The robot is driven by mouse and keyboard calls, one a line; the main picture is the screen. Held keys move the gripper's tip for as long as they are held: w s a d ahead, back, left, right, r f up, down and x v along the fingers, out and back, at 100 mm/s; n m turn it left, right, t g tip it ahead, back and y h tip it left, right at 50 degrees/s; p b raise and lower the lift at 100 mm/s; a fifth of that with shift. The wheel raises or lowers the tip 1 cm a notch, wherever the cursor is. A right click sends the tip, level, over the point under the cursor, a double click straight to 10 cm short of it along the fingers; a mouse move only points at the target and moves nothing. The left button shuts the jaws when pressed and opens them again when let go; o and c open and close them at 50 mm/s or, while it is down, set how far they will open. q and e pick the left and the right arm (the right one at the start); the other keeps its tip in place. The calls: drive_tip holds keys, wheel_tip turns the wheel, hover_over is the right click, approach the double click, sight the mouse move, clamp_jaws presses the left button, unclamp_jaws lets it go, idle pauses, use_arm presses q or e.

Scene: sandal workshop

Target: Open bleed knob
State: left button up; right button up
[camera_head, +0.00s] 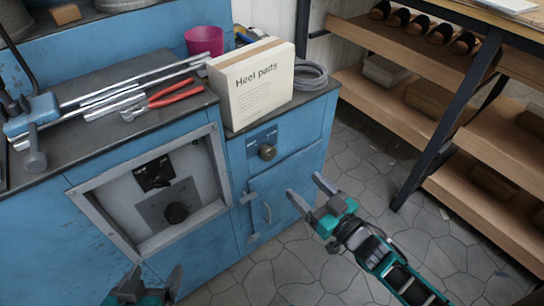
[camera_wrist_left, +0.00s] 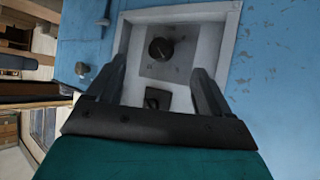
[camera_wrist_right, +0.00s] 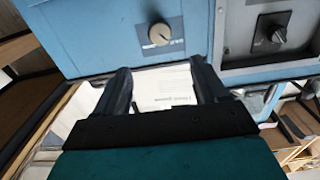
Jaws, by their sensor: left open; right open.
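A round brass-coloured knob (camera_head: 267,152) sits on a dark blue label plate on the blue cabinet front, below the carton; it also shows in the right wrist view (camera_wrist_right: 160,34). The plate's lettering is too small to read. A dark round knob (camera_head: 176,213) sits on a grey plate in the framed recessed panel, below a black switch (camera_head: 155,173). The left wrist view shows this dark knob (camera_wrist_left: 161,48) too. My left gripper (camera_head: 152,279) is open and empty, in front of and below the recessed panel. My right gripper (camera_head: 307,188) is open and empty, right of and below the brass knob, touching nothing.
Wooden shelves (camera_head: 430,95) stand right; floor between is clear.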

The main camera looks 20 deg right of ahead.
sight(271, 154)
drive_tip(key=b+x, duration=0.3)
drive_tip(key=x, duration=0.8)
drive_tip(key=shift+w+f, duration=0.1)
drive_tip(key=shift+w, duration=0.05)
use_arm(q)
drive_tip(key=shift+d+f, duration=0.6)
drive_tip(key=shift+f, duration=0.15)
use_arm(e)
drive_tip(key=shift+w+a, duration=0.25)
drive_tip(key=shift+w, duration=0.35)
drive_tip(key=shift+c, duration=0.2)
drive_tip(key=c, duration=1)
use_arm(q)
drive_tip(key=shift+w+a, duration=0.1)
drive_tip(key=shift+a, duration=0.1)
